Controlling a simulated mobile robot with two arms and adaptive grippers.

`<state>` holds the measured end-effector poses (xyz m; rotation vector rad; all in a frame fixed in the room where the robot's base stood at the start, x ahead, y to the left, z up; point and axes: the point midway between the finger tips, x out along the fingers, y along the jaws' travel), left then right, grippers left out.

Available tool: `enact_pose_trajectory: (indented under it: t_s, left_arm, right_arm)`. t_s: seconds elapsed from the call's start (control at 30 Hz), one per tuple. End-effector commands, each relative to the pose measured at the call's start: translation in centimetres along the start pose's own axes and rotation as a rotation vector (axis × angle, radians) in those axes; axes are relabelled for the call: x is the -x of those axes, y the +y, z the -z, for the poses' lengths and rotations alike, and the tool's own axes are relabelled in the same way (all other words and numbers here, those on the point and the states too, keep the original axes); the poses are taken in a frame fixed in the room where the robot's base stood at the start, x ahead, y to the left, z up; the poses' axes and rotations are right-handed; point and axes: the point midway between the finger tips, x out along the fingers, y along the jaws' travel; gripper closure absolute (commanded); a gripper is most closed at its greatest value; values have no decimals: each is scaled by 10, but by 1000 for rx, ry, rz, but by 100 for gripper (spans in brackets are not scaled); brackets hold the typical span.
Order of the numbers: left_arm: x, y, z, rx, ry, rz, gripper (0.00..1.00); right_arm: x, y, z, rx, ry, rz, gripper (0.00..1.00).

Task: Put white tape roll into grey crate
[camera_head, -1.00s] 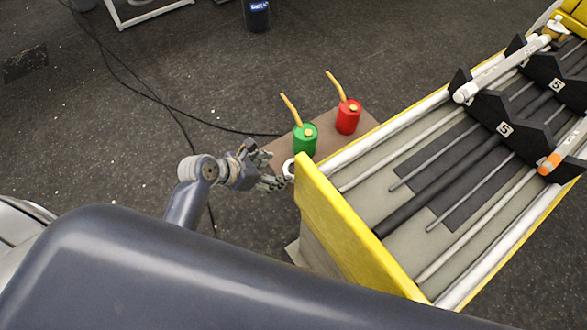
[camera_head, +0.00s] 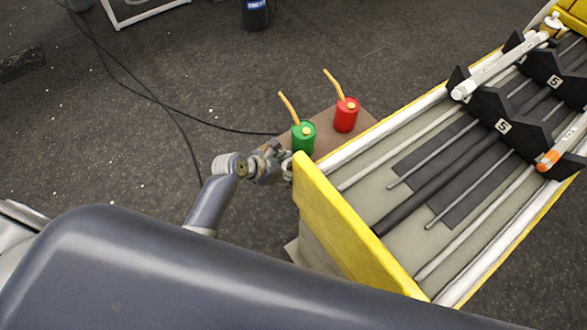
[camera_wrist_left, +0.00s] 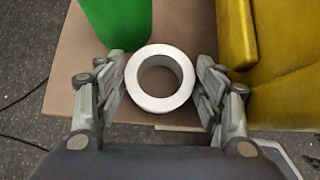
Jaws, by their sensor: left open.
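The white tape roll (camera_wrist_left: 160,103) lies flat on a brown surface (camera_wrist_left: 75,80) in the left wrist view, its hole facing up. My left gripper (camera_wrist_left: 160,66) is open, with one finger on each side of the roll, close to its outer rim. In the head view my left gripper (camera_head: 277,162) is at the near left corner of the brown surface, beside the yellow end wall. There the gripper largely hides the roll. I cannot identify a grey crate in either view. My right gripper is not in view.
A green can (camera_head: 303,139) and a red can (camera_head: 346,115) with yellow spouts stand on the brown surface. The yellow wall (camera_head: 335,225) of a long bed holding rods and black brackets (camera_head: 507,127) rises just right of my gripper. A black cable crosses the floor.

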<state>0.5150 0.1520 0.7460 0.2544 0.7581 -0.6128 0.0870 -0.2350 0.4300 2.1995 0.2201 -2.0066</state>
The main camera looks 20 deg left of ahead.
Motion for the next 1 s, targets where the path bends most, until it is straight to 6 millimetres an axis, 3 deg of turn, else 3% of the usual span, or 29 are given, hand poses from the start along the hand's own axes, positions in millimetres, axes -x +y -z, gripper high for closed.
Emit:
enact_pose_trajectory:
  t_s: [0.07, 0.2, 0.3, 0.67, 1.0]
  left_arm:
    - [0, 0, 0, 0, 0, 0, 37]
    - [0, 0, 0, 0, 0, 0, 64]
    - [0, 0, 0, 0, -1, 0, 71]
    - [5, 0, -6, -1, -2, -1, 71]
    - [41, 0, -43, -1, -6, -2, 71]
  right_arm:
    - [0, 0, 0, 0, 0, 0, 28]
    - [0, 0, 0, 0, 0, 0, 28]
    - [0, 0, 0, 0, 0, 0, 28]
    - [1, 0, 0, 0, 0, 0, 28]
    - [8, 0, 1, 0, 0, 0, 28]
